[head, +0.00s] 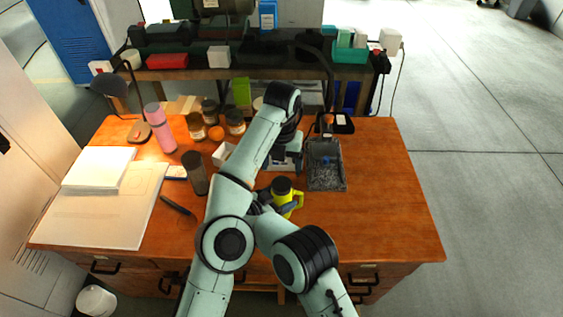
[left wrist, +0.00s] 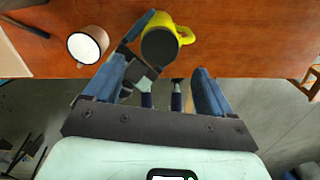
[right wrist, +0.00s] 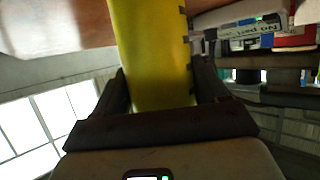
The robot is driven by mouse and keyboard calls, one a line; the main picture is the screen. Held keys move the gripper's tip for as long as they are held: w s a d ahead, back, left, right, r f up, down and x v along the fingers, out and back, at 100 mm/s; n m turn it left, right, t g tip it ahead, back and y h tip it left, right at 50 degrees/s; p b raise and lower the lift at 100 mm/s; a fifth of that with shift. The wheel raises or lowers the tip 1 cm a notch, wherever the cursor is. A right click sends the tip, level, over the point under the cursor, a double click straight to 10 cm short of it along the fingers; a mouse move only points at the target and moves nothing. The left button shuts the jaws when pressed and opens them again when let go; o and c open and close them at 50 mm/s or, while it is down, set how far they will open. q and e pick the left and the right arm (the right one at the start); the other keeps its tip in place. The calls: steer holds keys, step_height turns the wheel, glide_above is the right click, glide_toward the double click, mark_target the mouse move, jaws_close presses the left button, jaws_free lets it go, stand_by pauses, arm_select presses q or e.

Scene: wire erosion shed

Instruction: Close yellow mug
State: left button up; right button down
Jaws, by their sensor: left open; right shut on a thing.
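The yellow mug (head: 287,200) stands on the wooden desk near its front middle, with its handle to the right. Its round top (left wrist: 160,46) is dark; I cannot tell how a lid sits on it. My right gripper (right wrist: 157,85) is shut on the mug's yellow body, which fills the space between its fingers. It reaches the mug from the left side and is mostly hidden in the head view. My left gripper (head: 290,160) is open and empty beyond the mug. In the left wrist view the mug is beyond its spread blue fingers.
A pale cup (left wrist: 87,45) with a dark rim stands left of the mug, hidden in the head view. A dark tray (head: 326,178) lies behind right. The desk's right side (head: 395,210) is clear.

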mark_target(282, 183)
arm_select(q)
steer(key=shift+s+r+m, duration=0.1)
steer(key=shift+r+m, duration=0.05)
steer(key=shift+m, duration=1.05)
steer(key=shift+f, duration=4)
